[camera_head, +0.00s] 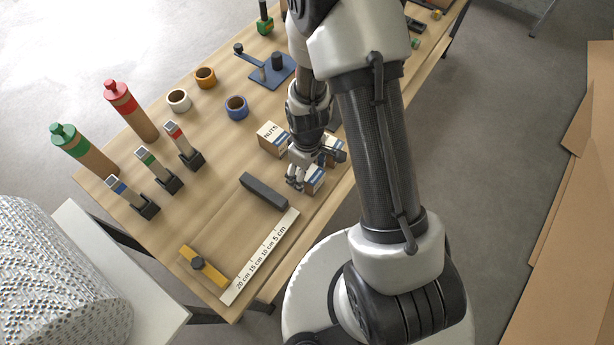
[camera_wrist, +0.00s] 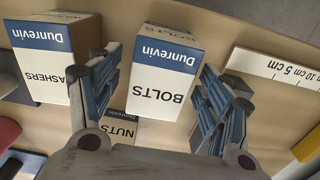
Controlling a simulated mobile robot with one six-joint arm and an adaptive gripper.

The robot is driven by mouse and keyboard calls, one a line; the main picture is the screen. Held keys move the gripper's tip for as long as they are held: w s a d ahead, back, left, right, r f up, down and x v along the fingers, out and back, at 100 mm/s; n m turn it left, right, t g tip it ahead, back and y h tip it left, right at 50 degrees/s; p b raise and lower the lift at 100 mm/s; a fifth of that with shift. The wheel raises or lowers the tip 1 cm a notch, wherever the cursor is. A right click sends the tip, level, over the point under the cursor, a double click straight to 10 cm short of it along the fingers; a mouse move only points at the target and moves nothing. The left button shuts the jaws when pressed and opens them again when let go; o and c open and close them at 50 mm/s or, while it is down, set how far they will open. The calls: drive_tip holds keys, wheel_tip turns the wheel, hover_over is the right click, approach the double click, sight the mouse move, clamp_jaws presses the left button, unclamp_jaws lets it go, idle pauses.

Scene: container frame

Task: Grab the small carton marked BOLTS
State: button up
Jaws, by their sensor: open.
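The small carton marked BOLTS (camera_wrist: 160,85) is white with a blue Dunrevin band and brown cardboard sides. In the wrist view it stands between the two spread fingers of my gripper (camera_wrist: 158,82), with a visible gap on each side. My gripper is open and empty. In the head view my gripper (camera_head: 311,164) is low over the table among the cartons, and the BOLTS carton (camera_head: 314,180) shows in part beneath it. I cannot tell how deep the carton reaches between the fingers.
The WASHERS carton (camera_wrist: 45,62) stands close to the left finger. The NUTS carton (camera_head: 272,138) stands beside my gripper. A dark grey block (camera_head: 263,191) and a white ruler strip (camera_head: 260,256) lie nearby. Tape rolls (camera_head: 237,107) and upright holders stand further left on the wooden table.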

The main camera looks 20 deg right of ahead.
drive_tip(key=shift+c, duration=0.4)
drive_tip(key=c, duration=1.3)
drive_tip(key=shift+r, duration=0.1)
